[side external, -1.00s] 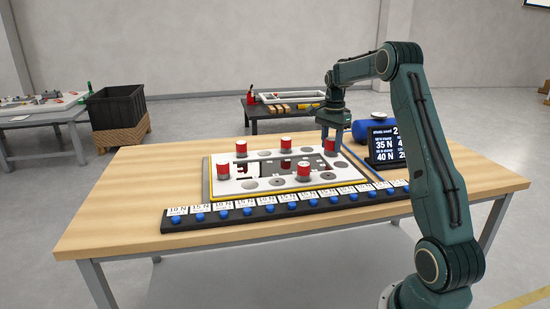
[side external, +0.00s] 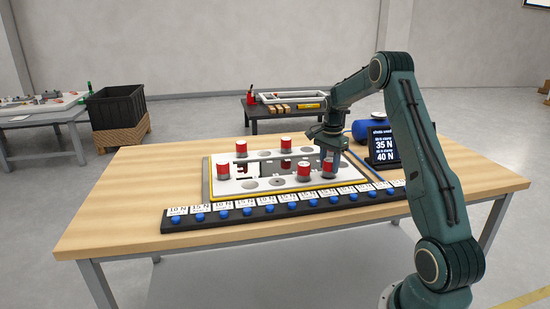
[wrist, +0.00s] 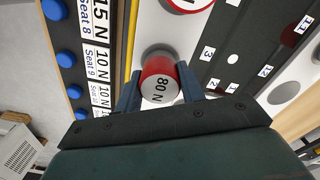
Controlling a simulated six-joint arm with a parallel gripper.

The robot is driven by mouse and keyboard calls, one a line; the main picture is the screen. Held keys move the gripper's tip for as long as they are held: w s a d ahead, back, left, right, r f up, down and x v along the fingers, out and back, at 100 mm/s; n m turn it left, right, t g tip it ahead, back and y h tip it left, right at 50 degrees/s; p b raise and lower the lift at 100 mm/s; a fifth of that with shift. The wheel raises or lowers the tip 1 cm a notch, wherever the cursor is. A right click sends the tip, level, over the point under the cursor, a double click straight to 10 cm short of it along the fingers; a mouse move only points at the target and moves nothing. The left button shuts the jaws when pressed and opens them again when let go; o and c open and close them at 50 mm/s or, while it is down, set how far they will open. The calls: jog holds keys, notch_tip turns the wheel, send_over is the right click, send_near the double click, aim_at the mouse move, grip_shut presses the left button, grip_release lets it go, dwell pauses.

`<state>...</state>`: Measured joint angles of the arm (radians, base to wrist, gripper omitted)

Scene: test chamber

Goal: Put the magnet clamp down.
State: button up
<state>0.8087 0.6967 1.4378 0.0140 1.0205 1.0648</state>
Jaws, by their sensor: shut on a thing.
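The magnet clamp is a red cylinder with a pale top marked 80 N in the wrist view (wrist: 160,88). My gripper (wrist: 161,80) has a blue finger on each side of it and is shut on it. In the side view my gripper (side external: 329,166) is tilted at the front right of the white plate (side external: 222,187), hiding most of the held clamp. A round grey spot (wrist: 157,53) shows just beyond the clamp in the wrist view. I cannot tell whether the clamp touches the plate.
Other red clamps stand on the plate, one (side external: 304,171) close left of my gripper. A black strip (side external: 180,222) with blue knobs and force labels runs along the front. A dark display (side external: 384,146) stands at the right. The wooden table's left part (side external: 130,200) is clear.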

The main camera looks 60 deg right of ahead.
aim_at(329, 160)
jog(key=shift+f, duration=0.15)
jog(key=o, duration=1.2)
jog(key=shift+f, duration=0.1)
notch_tip(329, 160, up, 12)
jog(key=shift+r, duration=0.2)
jog(key=shift+w, duration=0.1)
dwell(0.4)
